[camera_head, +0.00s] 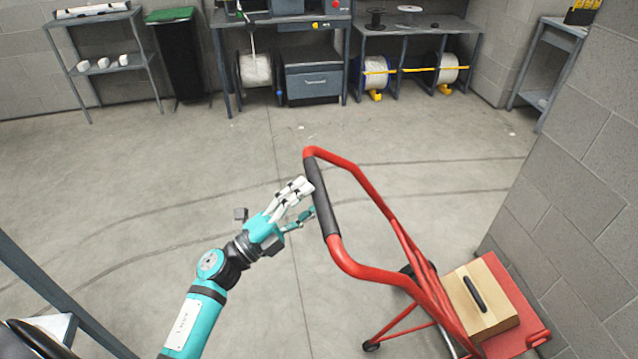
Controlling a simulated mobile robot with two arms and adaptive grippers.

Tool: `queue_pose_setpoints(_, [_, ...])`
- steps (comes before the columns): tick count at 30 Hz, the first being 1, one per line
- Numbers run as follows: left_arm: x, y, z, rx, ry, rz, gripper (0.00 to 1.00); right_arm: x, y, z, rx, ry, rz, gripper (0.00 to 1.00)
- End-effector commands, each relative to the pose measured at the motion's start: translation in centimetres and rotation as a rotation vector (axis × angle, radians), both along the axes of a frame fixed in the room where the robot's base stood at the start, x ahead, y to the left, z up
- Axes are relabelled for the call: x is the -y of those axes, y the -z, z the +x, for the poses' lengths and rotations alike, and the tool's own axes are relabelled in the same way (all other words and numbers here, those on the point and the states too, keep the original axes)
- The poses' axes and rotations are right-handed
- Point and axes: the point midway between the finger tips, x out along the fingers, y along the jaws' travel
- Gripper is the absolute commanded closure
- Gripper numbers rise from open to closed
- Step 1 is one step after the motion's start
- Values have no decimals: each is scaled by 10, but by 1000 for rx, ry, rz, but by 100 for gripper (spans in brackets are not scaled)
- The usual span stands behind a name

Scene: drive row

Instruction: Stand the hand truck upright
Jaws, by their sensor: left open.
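The red hand truck (352,265) is tilted, its frame slanting from the handle in the middle of the head view down to the lower right. Its handle bar carries a black grip (321,205). A small wheel (371,346) shows on the floor at the bottom. A tan box (478,305) with a black handle sits low on the truck by its red plate (522,295). My left gripper (303,203) is open, its fingers right at the left side of the black grip. I cannot tell whether they touch it. My right gripper is out of view.
A block wall (575,190) stands close on the right of the truck. Workbenches (415,30) with cable spools, a black bin (178,60) and a shelf (100,45) line the back. Grey metal posts (60,295) are at lower left. The middle floor is clear.

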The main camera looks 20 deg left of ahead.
Motion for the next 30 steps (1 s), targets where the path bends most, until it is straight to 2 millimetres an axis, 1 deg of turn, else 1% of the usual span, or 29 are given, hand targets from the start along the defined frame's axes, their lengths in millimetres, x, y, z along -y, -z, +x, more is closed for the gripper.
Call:
queue_pose_setpoints(1, [4, -6, 8, 2, 0, -1, 47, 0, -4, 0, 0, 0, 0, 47])
queue_pose_setpoints(6, [14, -10, 23, 0, 0, -2, 47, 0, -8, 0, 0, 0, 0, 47])
queue_pose_setpoints(10, [18, -11, 28, -1, 0, -1, 47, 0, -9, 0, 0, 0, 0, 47])
queue_pose_setpoints(18, [18, -11, 29, -1, 0, 0, 47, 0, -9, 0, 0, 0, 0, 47])
queue_pose_setpoints(30, [18, -11, 28, -1, 0, 0, 99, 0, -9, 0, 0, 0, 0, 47])
